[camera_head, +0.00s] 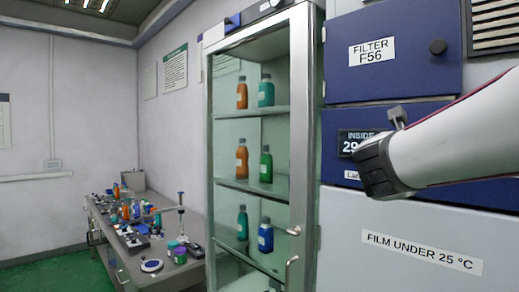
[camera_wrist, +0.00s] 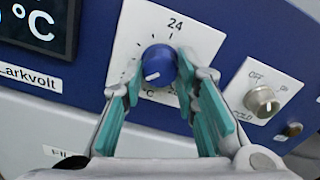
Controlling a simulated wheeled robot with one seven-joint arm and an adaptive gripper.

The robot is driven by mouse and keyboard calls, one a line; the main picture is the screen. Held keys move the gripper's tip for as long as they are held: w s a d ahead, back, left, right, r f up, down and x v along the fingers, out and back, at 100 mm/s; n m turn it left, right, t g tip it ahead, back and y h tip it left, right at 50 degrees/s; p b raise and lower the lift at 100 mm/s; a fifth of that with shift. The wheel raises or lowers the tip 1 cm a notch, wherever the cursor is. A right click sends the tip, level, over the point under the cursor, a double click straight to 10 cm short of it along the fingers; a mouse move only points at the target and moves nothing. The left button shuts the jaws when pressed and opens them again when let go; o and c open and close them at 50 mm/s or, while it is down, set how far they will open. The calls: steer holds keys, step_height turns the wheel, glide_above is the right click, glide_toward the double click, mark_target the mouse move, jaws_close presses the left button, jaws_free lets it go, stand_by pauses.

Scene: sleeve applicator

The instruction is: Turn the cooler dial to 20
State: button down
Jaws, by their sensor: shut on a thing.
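The cooler dial (camera_wrist: 157,65) is a blue round knob on a white plate (camera_wrist: 200,38) in the wrist view. The number 24 is printed above it, with tick marks around it. The dial's white mark points to the lower left in that view. My gripper (camera_wrist: 158,74) is shut on the dial, with one teal-padded finger on each side; the fingers hide part of the lower scale. In the head view my arm covers the dial. A dark display (camera_head: 354,143) there reads INSIDE and 29, the rest hidden; it also shows in the wrist view (camera_wrist: 40,28).
A silver knob (camera_wrist: 262,102) marked OFF sits right of the dial plate. In the head view a glass cabinet (camera_head: 301,150) with bottles stands left of the blue machine (camera_head: 392,85). A cluttered bench (camera_head: 180,278) stands further left. Green floor (camera_head: 45,280) shows at lower left.

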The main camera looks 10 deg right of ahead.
steer(key=shift+f, duration=0.1)
steer(key=c, duration=1.2)
jaws_free()
steer(key=shift+c, duration=0.2)
steer(key=v, duration=1.2)
